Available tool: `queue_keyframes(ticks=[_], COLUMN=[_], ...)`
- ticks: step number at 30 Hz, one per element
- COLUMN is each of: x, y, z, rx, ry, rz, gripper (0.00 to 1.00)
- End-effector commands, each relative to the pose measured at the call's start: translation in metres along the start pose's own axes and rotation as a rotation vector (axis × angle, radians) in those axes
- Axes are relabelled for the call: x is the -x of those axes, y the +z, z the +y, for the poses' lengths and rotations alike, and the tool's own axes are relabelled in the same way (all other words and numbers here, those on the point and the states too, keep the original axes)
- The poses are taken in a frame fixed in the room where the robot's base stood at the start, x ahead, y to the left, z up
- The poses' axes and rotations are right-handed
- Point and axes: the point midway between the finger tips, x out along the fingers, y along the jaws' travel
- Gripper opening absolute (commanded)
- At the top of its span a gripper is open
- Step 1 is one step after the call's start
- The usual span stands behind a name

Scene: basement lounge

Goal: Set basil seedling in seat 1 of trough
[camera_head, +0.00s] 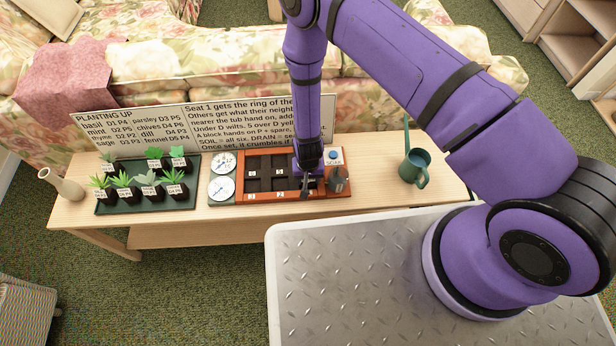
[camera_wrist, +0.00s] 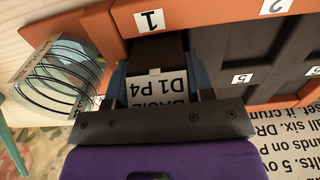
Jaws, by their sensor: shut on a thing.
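My gripper (camera_head: 308,182) is at the right part of the orange trough (camera_head: 262,200). In the wrist view my gripper (camera_wrist: 160,82) is shut on the basil seedling (camera_wrist: 155,88), a dark block with a white label reading BASIL D1 P4. The block is between the fingers, right beside the label of seat 1 (camera_wrist: 150,20), and seems to be at or in that seat's opening. I cannot tell how deep it sits. Its leaves are hidden from both cameras. The other dark seats (camera_head: 265,172) of the trough look empty.
Several seedlings stand in a dark green tray (camera_head: 104,208) at the left.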

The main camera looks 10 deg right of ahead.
Motion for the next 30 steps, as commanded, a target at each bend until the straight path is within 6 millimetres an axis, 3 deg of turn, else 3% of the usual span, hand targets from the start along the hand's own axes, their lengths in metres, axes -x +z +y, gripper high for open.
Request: queue_keyframes(ticks=[1,2,5,17,30], x=[-0.002,-0.002,-0.002,0.005,0.076], y=[0.000,0.000,0.000,0.000,-0.001], z=[0.000,0.000,0.000,0.000,0.000], rx=[0.000,0.000,0.000,0.000,-0.001], ry=[0.000,0.000,0.000,0.000,0.000], rz=[0.000,0.000,0.000,0.001,0.002], gripper=[0.24,0.51,0.74,0.74,0.74])
